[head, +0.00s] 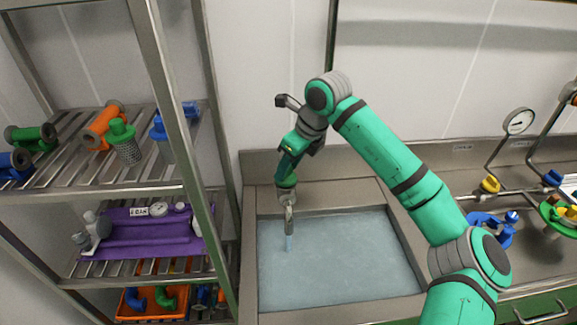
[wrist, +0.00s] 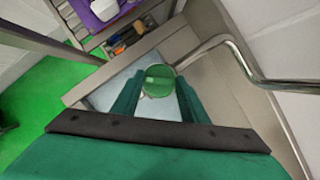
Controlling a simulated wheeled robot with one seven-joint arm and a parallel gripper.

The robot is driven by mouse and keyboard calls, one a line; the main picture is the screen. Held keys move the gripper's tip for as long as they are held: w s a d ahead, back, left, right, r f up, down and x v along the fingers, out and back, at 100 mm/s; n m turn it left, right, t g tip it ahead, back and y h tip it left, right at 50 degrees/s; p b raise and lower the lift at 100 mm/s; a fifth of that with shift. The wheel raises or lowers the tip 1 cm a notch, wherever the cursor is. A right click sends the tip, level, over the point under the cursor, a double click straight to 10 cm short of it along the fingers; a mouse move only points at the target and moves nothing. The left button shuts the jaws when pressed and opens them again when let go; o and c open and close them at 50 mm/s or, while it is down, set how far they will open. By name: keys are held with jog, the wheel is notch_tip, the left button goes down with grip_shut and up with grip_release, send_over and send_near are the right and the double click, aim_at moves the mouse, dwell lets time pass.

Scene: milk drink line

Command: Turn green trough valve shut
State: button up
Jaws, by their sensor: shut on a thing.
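The green trough valve shows in the wrist view as a round green knob (wrist: 158,80). It sits between the two fingertips of my gripper (wrist: 158,92), which is shut on it. In the head view my gripper (head: 288,170) points down at the tap above the back left of the trough, and its fingers largely hide the knob. The metal spout (head: 289,215) hangs below it, with a stream of water (head: 289,243) falling into the trough (head: 405,235). The trough holds bluish water (head: 340,265). I cannot tell the valve's turn angle.
A metal rack (head: 165,110) stands close on the left, with coloured fittings and a purple tray (head: 135,232). A bent metal pipe (wrist: 240,55) runs beside my gripper in the wrist view. On the right are a gauge (head: 519,121), a yellow valve (head: 490,185) and blue fittings (head: 495,230).

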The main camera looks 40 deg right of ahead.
jog(key=m+h, duration=0.2)
jog(key=m, duration=0.3)
jog(key=shift+a+r, duration=0.1)
jog(key=shift+a+m+h, duration=0.1)
jog(key=shift+m+h, duration=0.7)
jog(key=shift+m, duration=1.4)
jog(key=o, duration=1.1)
jog(key=shift+a, duration=0.1)
jog(key=v, duration=1)
jog(key=shift+w+r, duration=0.1)
jog(key=shift+r, duration=0.3)
jog(key=shift+w+a, duration=0.1)
jog(key=shift+w, duration=0.05)
